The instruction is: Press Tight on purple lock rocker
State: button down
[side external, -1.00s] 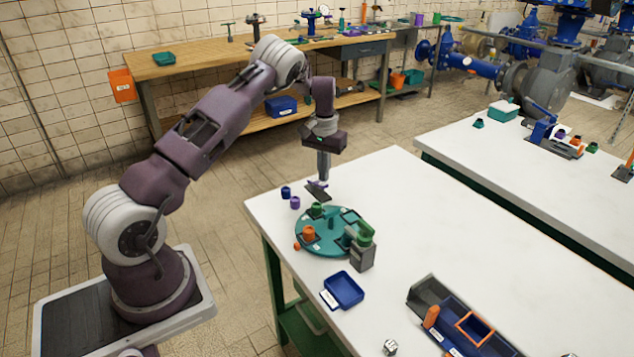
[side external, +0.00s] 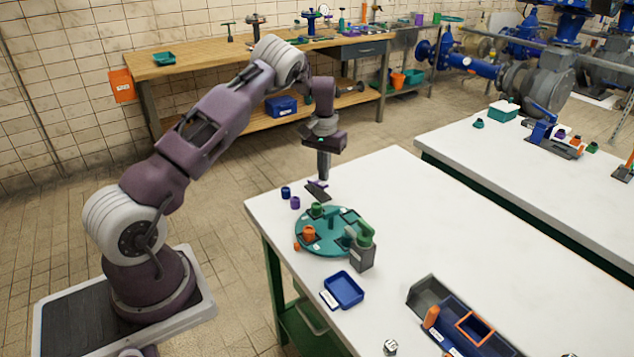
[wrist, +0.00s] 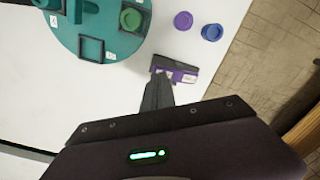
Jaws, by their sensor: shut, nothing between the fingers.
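The purple lock rocker (wrist: 186,68) sits on a dark base on the white table, beyond the rim of the teal round plate. In the side view, the rocker (side external: 318,183) is small and partly hidden by my gripper (side external: 322,178). In the wrist view, my gripper (wrist: 160,78) is shut and empty, with its tips over the left end of the rocker. Whether the tips touch it cannot be told. A pale label shows toward its right end, but its wording is too small to read.
A purple cup (wrist: 183,20) and a blue cup (wrist: 212,32) stand near the rocker. The teal round plate (side external: 318,247) carries square frames, a green piece and an orange piece. A blue tray (side external: 345,289) lies nearer the camera.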

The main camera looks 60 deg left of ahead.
aim_at(323, 184)
dwell(0.4)
jog(key=shift+f, duration=1.55)
jog(key=shift+r, duration=4.2)
jog(key=shift+r, duration=0.1)
